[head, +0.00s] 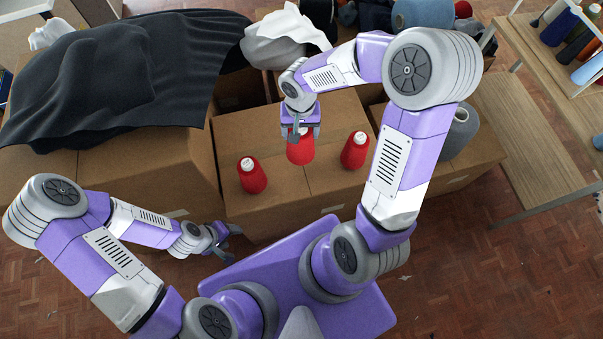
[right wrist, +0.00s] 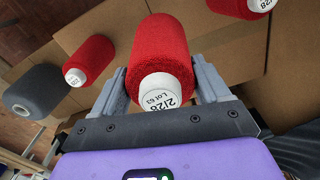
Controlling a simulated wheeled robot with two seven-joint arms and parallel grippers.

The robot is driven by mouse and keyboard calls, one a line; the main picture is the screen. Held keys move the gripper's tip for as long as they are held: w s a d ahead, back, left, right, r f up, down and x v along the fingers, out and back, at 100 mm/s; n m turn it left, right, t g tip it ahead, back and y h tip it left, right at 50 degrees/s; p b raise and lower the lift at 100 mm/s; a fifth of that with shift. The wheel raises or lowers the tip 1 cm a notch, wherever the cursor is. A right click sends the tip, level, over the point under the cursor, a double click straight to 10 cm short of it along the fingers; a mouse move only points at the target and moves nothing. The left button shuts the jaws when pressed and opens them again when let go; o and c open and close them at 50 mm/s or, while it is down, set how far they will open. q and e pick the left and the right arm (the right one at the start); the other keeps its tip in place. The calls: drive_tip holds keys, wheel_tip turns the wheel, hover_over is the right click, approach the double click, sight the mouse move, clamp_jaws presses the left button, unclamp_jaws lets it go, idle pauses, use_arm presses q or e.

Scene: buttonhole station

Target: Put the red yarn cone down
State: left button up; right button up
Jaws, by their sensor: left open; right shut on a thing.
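A red yarn cone (head: 300,150) is between the fingers of my right gripper (head: 300,130), over the cardboard box (head: 325,112). In the right wrist view the held red cone (right wrist: 160,58) has its white labelled tip towards the camera, and my right gripper (right wrist: 165,88) is shut on it. I cannot tell whether its base touches the box top. Two other red cones stand on the box, one to the left (head: 252,176) and one to the right (head: 355,151). My left gripper (head: 228,236) is open and empty, low in front of the boxes.
A dark cloth (head: 120,75) covers the boxes at the left. A grey cone (head: 460,132) stands on the box at the right. White cloth (head: 285,38) and dark garments lie behind. A wooden table (head: 520,120) stands at the right. Bare box top shows around the held cone.

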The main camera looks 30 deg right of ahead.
use_arm(q)
drive_tip(key=shift+w+f+b, duration=0.1)
drive_tip(key=shift+f+b, duration=2.25)
drive_tip(key=shift+f, duration=0.5)
use_arm(e)
wheel_tip(320, 180, down, 13)
drive_tip(key=d+m, duration=0.1)
drive_tip(key=m, duration=0.1)
drive_tip(key=shift+s, duration=0.35)
drive_tip(key=o, duration=1.3)
drive_tip(key=shift+f, duration=0.15)
drive_tip(key=shift+c, duration=0.2)
drive_tip(key=o, duration=0.4)
use_arm(q)
drive_tip(key=shift+f, duration=0.15)
use_arm(e)
drive_tip(key=shift+o, duration=0.2)
